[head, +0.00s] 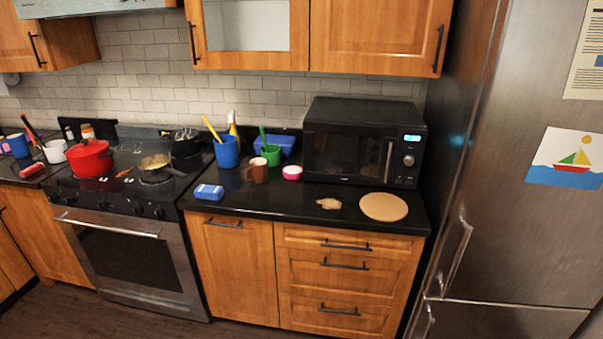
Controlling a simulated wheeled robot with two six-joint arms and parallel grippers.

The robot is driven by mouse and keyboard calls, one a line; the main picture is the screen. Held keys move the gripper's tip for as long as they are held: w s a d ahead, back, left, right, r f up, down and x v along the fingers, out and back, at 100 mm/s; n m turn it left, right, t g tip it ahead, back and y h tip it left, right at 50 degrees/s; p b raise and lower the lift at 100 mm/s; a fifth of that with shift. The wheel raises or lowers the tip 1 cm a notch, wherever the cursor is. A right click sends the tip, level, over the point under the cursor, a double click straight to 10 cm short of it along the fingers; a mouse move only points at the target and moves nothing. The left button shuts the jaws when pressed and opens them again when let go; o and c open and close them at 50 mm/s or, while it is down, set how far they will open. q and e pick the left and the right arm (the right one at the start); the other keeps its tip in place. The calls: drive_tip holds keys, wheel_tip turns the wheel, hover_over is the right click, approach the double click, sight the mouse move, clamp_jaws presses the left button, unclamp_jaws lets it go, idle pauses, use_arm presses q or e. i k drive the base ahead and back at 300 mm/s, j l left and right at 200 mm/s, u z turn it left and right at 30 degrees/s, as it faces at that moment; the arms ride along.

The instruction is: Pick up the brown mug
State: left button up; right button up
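The brown mug (259,171) stands upright on the dark counter (300,202), left of the microwave. A green cup (271,155) with a green utensil in it is just behind it to the right. A blue cup (227,153) with a yellow-handled utensil is to its left. A pink-and-white round container (292,172) sits close on its right. No gripper shows in the head view.
A black microwave (363,141) stands on the right of the counter. A blue box (209,192), a beige blob (328,203) and a round tan board (384,207) lie near the front. The stove (125,240) holds a red pot (90,158). A fridge (510,170) stands right.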

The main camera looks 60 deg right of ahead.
sight(258, 167)
drive_tip(key=z, duration=1.95)
drive_tip(key=i+j+z, duration=0.15)
drive_tip(key=i+z, duration=0.2)
drive_tip(key=i+j+z, duration=0.45)
drive_tip(key=z, duration=0.2)
